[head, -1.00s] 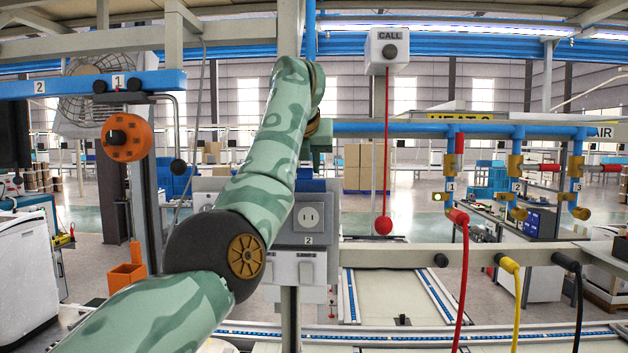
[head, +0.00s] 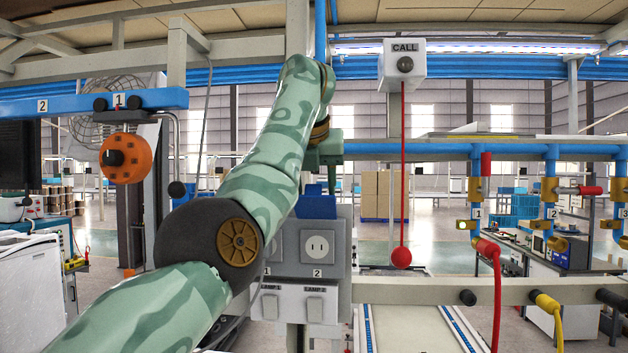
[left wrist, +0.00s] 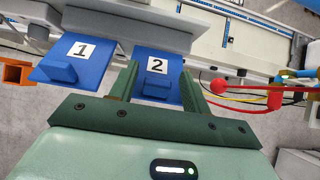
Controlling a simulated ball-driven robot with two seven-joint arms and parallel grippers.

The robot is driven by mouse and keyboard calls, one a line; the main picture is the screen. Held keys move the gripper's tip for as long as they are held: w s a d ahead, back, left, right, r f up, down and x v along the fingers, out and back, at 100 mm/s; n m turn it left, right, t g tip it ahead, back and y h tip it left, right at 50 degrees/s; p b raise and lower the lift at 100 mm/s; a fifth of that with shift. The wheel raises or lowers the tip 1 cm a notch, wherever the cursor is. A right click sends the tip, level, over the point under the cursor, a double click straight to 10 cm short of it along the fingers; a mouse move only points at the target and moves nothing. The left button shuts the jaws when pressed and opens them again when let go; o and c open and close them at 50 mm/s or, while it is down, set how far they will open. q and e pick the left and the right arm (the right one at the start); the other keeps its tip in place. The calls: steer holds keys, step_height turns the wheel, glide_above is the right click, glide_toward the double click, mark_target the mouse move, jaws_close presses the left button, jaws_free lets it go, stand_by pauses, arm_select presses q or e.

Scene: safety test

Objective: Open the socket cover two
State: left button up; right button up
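The grey socket panel (head: 337,255) stands ahead with white socket 2 (head: 318,247) uncovered. The blue cover two (head: 316,207) sticks out above that socket; the left wrist view shows its top, marked 2 (left wrist: 150,66). Blue cover one, marked 1 (left wrist: 75,62), lies left of it and also sticks out from the panel. My left gripper (head: 322,165) points down over the panel. Its fingers (left wrist: 158,80) are apart, one on each side of cover two; I cannot tell whether they touch it. My right gripper is not in view.
Two lamp switches (head: 292,306) sit below the sockets. A red ball (head: 401,257) hangs on a cord from the CALL box (head: 404,65) to the right. Pipes with valves (head: 550,190) and red and yellow hoses are farther right.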

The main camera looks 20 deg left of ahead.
arm_select(q)
steer(key=shift+w+a+r, duration=0.1)
steer(key=shift+w, duration=0.05)
steer(key=p+v, duration=0.3)
steer(key=v, duration=1.3)
